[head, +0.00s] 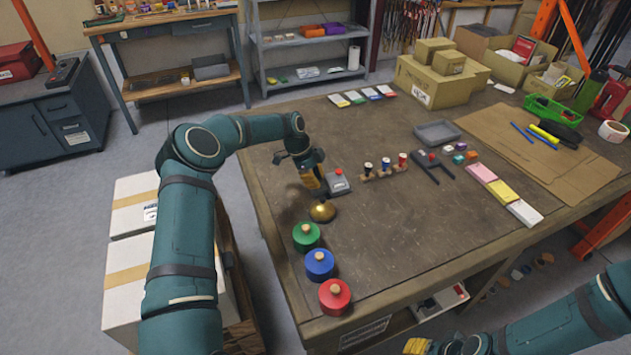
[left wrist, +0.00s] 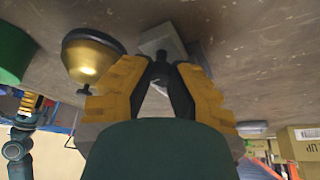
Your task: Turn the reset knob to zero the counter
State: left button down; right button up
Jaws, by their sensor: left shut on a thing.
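The counter (head: 338,182) is a small grey box with a red spot on top, on the left part of the workbench. My left gripper (head: 312,184) is low at its left side, with the fingertips against it. In the left wrist view the counter (left wrist: 164,38) is just beyond the fingertips (left wrist: 160,68). The yellow-padded fingers converge there, shut on the reset knob. The knob itself is mostly hidden by the fingers, so its turned angle cannot be read. My right gripper (head: 445,346) shows only partly at the bottom edge, away from the counter.
A brass bell (head: 322,211) stands close to the left gripper; green (head: 306,236), blue (head: 319,264) and red (head: 334,297) knobbed cylinders stand nearer the front. A wooden rack of spools (head: 384,172) is right of the counter. The bench middle (head: 400,230) is clear.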

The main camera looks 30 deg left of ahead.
pick_arm(q)
jog(key=shift+s+d+f, duration=0.1)
jog(key=shift+d+f, duration=0.05)
jog(key=shift+f, duration=0.05)
jog(key=c, duration=1.1)
grip_release()
jog(key=shift+r, duration=0.1)
jog(key=v, duration=1.2)
